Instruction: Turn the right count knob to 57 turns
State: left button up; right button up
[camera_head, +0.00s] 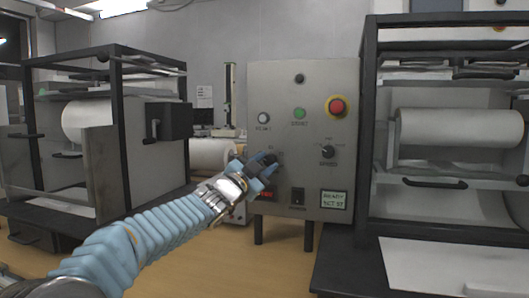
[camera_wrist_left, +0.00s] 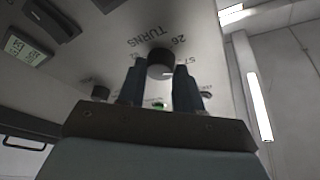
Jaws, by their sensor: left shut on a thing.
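The grey control panel (camera_head: 310,90) stands upright in the middle of the head view. My left gripper (camera_head: 264,166) is at a black knob (camera_head: 270,158) on its left half. In the wrist view, the dark blue fingers of my left gripper (camera_wrist_left: 161,85) stand on either side of the round black knob (camera_wrist_left: 160,62) and are shut on it. The print beside it reads TURNS, with what look like 26 and 57 around the dial. The knob's pointer is not visible. A lit display (camera_head: 333,199) seems to read READY, SET 57. My right gripper is not in view.
A second black knob (camera_head: 327,151) is to the right. A red stop button (camera_head: 337,106), green button (camera_head: 299,113), white button (camera_head: 264,118) and black switch (camera_head: 297,196) share the panel. Framed roller machines (camera_head: 460,128) (camera_head: 82,120) flank it.

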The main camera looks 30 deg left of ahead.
pick_arm(q)
jog(key=shift+r+m+p, duration=0.2)
jog(key=shift+m+p, duration=0.35)
jog(key=shift+m, duration=0.05)
jog(key=shift+f+m+g+h+p, duration=0.1)
jog(key=shift+m+g+h+p, duration=0.2)
jog(key=shift+m+h+p, duration=0.1)
jog(key=shift+f, duration=0.1)
jog(key=o, duration=1)
jog(key=shift+o, duration=0.2)
